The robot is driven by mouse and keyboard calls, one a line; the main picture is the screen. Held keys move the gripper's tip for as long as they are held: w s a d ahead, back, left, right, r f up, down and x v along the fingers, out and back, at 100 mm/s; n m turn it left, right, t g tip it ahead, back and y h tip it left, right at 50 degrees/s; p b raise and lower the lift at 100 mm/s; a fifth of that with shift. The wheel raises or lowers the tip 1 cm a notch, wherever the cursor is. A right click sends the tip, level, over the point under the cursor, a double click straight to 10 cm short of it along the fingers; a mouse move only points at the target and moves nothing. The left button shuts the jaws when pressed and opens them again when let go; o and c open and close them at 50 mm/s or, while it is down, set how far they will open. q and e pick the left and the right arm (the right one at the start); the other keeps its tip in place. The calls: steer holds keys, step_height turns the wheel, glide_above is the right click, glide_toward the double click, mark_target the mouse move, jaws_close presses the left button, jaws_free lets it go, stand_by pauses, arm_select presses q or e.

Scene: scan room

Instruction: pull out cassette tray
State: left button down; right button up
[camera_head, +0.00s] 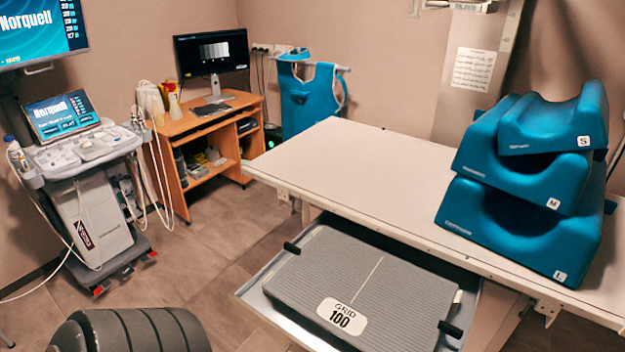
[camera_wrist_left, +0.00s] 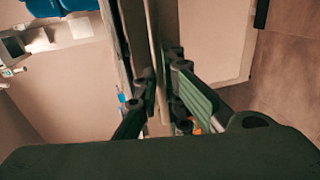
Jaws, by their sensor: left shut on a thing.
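The cassette tray (camera_head: 262,303) is a shallow metal drawer standing out from under the table. A grey ribbed cassette marked GRID 100 (camera_head: 372,288) lies in it between black clips (camera_head: 292,248). In the left wrist view, my left gripper (camera_wrist_left: 161,88) is shut on a thin upright edge (camera_wrist_left: 154,48), which looks like the tray's front wall. The head view does not show these fingers; the tray's near front part is cut off by the frame. My right gripper is in neither view.
Blue foam wedges (camera_head: 530,225) are stacked on the right of the white table (camera_head: 345,165). An ultrasound cart (camera_head: 90,200) stands at left, and a wooden desk (camera_head: 205,140) with a monitor is behind. The floor (camera_head: 195,265) left of the tray is clear.

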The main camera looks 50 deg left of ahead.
arm_select(q)
steer(key=shift+s+d+r, duration=0.1)
steer(key=shift+s+d, duration=0.05)
steer(key=shift+s, duration=0.4)
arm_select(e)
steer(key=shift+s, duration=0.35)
arm_select(q)
steer(key=c, duration=1.9)
jaws_free()
steer(key=shift+w, duration=0.1)
steer(key=shift+c, duration=0.2)
steer(key=shift+o, duration=0.2)
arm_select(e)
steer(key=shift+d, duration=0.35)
arm_select(q)
steer(key=v, duration=1.2)
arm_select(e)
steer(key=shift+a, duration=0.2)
